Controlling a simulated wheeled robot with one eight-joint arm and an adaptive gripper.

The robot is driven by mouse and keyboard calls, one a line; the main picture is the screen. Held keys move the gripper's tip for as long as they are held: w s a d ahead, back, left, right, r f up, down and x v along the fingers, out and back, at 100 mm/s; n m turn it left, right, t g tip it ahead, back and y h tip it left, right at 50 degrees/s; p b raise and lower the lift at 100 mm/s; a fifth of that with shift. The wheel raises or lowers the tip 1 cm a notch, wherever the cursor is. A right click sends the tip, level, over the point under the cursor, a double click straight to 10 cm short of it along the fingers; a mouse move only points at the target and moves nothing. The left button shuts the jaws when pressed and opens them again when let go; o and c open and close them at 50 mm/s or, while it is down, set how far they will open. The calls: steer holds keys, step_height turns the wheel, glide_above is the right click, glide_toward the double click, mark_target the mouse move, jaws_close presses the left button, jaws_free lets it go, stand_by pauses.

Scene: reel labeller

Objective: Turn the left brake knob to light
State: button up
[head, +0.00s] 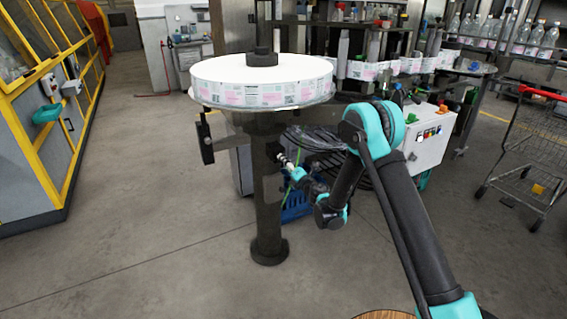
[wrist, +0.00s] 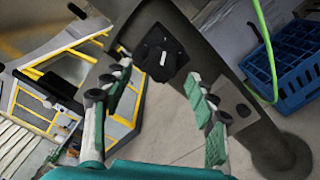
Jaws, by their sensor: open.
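A black brake knob (wrist: 170,62) with a short white mark sits on a dark square plate on the grey column (wrist: 222,62) of the reel stand. The white mark stands about upright in the wrist view. No setting labels can be read around it. My gripper (wrist: 157,72) is open, its green-padded fingers pointing at the knob, one on each side below it in the picture. The fingers look empty and I cannot tell whether they touch the knob. In the head view my gripper (head: 286,161) is at the right side of the column (head: 267,205); the knob is not clear there.
A label reel (head: 262,80) lies on the disc above the column. A dark bracket (head: 206,138) hangs at its left. A blue crate (wrist: 290,65) and a green cable (wrist: 265,45) are to the right. A white control box (head: 428,138) stands behind my arm. Floor at left is clear.

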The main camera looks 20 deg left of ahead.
steer(key=shift+v, duration=2.4)
